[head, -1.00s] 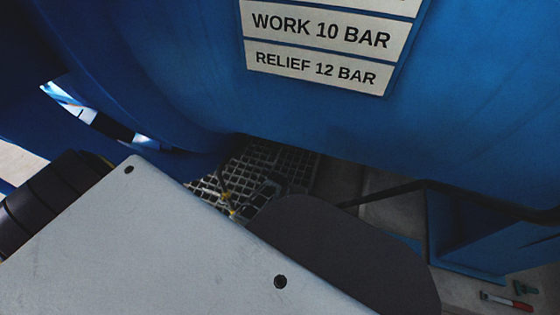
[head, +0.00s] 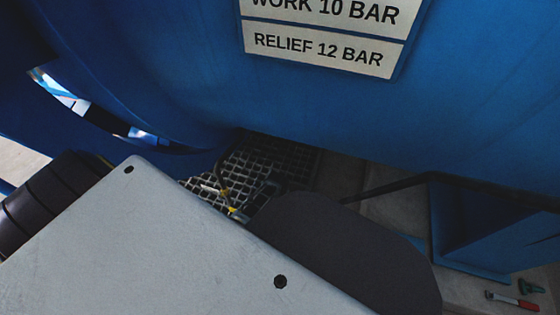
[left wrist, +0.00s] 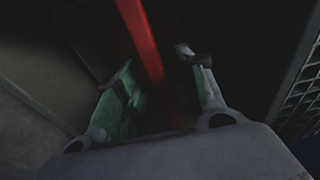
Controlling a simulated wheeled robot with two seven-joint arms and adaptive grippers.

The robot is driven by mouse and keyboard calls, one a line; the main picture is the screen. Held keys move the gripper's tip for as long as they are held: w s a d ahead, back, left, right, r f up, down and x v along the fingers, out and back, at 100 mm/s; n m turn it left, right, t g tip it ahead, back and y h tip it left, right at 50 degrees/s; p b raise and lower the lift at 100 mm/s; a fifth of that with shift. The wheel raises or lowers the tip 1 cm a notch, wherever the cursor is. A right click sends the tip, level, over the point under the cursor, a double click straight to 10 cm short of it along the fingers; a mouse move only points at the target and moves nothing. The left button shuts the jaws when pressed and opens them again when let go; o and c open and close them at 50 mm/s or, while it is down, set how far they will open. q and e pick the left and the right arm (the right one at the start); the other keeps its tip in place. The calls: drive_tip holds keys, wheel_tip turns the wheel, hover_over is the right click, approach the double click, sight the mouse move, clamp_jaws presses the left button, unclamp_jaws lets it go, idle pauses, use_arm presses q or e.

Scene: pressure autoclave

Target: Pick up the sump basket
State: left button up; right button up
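In the left wrist view, my left gripper (left wrist: 155,62) has its two green-padded fingers spread apart over a dark space. A red bar (left wrist: 142,40) runs from the top edge down between the fingers in the picture. I cannot tell whether it touches them, or whether it belongs to the sump basket. No basket body can be made out in the dark. In the head view, grey and black panels of my own body cover the lower part, and I cannot pick out the left gripper with certainty. My right gripper is in neither view.
A large blue vessel (head: 330,115) with a pressure placard (head: 322,50) fills the upper head view. Below it lies a floor grating (head: 270,160), which also shows at the right of the wrist view (left wrist: 300,105).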

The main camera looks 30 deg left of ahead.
use_arm(q)
clamp_jaws()
idle(0.3)
drive_tip(key=shift+r, duration=0.15)
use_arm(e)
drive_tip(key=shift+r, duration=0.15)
use_arm(q)
drive_tip(key=shift+r+p, duration=0.75)
drive_tip(key=shift+r, duration=0.3)
wheel_tip(320, 180, up, 5)
drive_tip(key=p, duration=0.2)
drive_tip(key=shift+f+p, duration=0.15)
drive_tip(key=shift+p, duration=0.25)
wheel_tip(320, 180, up, 11)
drive_tip(key=p, duration=0.5)
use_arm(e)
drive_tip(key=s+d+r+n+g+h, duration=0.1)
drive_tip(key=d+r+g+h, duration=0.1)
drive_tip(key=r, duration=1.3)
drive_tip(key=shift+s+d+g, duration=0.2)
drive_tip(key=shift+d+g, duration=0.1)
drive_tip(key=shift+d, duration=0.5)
